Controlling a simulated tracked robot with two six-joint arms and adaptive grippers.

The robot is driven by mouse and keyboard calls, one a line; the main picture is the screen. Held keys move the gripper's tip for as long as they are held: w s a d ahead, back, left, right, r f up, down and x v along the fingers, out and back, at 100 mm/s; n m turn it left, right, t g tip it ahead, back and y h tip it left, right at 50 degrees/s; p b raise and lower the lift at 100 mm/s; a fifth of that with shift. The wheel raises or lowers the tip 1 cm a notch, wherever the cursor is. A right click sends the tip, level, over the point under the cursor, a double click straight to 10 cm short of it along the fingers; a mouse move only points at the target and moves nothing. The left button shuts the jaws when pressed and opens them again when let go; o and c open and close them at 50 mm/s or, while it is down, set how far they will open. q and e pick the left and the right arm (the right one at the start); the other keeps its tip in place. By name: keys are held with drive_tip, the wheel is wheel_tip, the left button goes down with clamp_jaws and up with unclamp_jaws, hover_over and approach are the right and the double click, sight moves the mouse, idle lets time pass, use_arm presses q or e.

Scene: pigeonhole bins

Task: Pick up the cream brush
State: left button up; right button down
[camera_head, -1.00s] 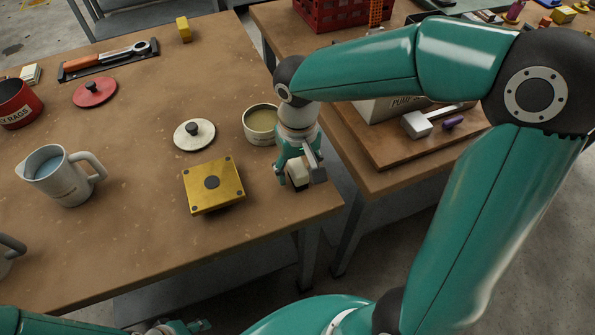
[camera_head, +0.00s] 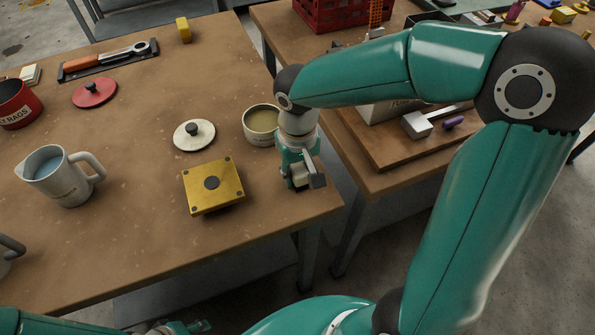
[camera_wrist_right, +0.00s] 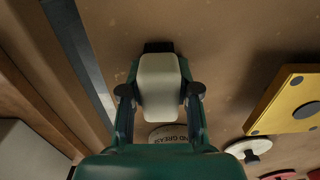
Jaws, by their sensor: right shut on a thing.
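The cream brush (camera_wrist_right: 159,82) is a pale, rounded block between the two fingers of my right gripper (camera_wrist_right: 160,100) in the wrist view. A dark part shows at its far end. In the head view the right gripper (camera_head: 301,178) points down at the near right corner of the wooden table, shut on the brush (camera_head: 299,171), which is mostly hidden by the fingers. I cannot tell whether the brush still touches the table. My left gripper (camera_head: 185,327) shows only in part at the bottom edge, and its jaws are unclear.
An open tin (camera_head: 261,122) stands just behind the right gripper. A yellow plate (camera_head: 213,186) and a pale lid (camera_head: 194,134) lie to its left. A grey jug (camera_head: 65,176) stands farther left. The table's right edge and a gap to the second table are close by.

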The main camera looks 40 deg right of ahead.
sight(298, 166)
drive_tip(key=shift+r, duration=0.1)
wheel_tip(298, 166, up, 20)
drive_tip(key=p, duration=0.2)
drive_tip(key=shift+p, duration=0.3)
drive_tip(key=c, duration=1.4)
unclamp_jaws()
drive_tip(key=shift+c, duration=0.2)
drive_tip(key=c, duration=0.4)
drive_tip(key=shift+f+b, duration=4.85)
drive_tip(key=shift+f, duration=1.8)
